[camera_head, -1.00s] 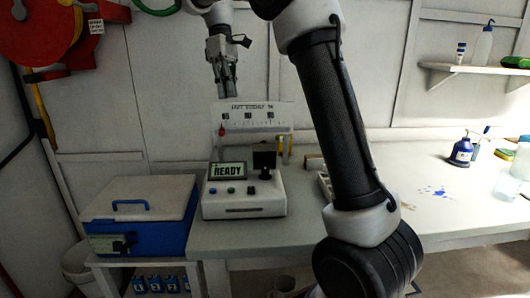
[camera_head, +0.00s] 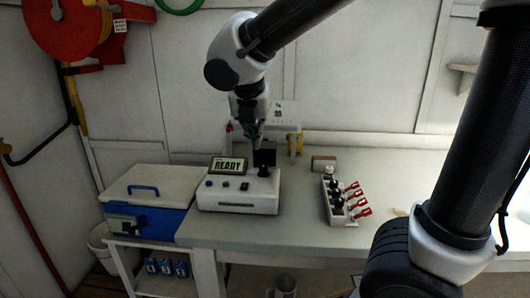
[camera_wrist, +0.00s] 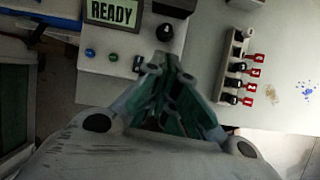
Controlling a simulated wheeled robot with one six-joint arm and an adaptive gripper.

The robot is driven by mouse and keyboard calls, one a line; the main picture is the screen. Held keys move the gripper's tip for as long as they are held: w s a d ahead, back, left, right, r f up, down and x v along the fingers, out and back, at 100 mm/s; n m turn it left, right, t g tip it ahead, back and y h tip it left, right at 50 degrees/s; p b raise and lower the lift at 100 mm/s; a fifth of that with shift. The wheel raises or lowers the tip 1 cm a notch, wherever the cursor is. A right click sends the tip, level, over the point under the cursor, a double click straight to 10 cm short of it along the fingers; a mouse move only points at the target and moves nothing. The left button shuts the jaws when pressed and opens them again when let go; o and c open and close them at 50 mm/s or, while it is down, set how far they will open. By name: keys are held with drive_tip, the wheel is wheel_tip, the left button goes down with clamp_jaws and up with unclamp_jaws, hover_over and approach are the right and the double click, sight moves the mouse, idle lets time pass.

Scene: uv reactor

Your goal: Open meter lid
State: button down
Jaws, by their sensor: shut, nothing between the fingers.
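The meter (camera_head: 235,201) is a white box with a lit screen (camera_head: 228,164) reading READY, on the left end of the bench. A dark square piece (camera_head: 265,157) and a round black cap (camera_head: 263,171) are on its right side; I cannot tell which is the lid. In the wrist view the cap (camera_wrist: 165,33) is just beyond my fingertips. My gripper (camera_head: 254,140) points down above the meter's right side, shut and empty. Its closed fingers (camera_wrist: 170,68) also show in the wrist view. I cannot tell whether it touches the meter.
A blue cooler with a white lid (camera_head: 148,188) stands left of the meter. A rack (camera_head: 338,205) of black-capped bottles with red tags is to the right. A ruled white panel (camera_head: 284,113) stands behind. The bench (camera_head: 290,232) is clear between meter and rack.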

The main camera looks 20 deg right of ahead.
drive_tip(key=shift+n, duration=0.4)
drive_tip(key=x, duration=0.9)
drive_tip(key=shift+w+a+f, duration=0.2)
drive_tip(key=shift+w+f, duration=0.05)
drive_tip(key=w, duration=0.1)
drive_tip(key=w+d, duration=0.1)
drive_tip(key=w, duration=0.1)
drive_tip(key=shift+r, duration=0.1)
drive_tip(key=shift+w+d+r, duration=0.15)
drive_tip(key=shift+w+d, duration=0.1)
drive_tip(key=shift+w, duration=0.2)
drive_tip(key=shift+w, duration=0.1)
drive_tip(key=shift+w+d+r+g, duration=0.1)
drive_tip(key=shift+w+r+g, duration=0.1)
drive_tip(key=shift+g, duration=0.1)
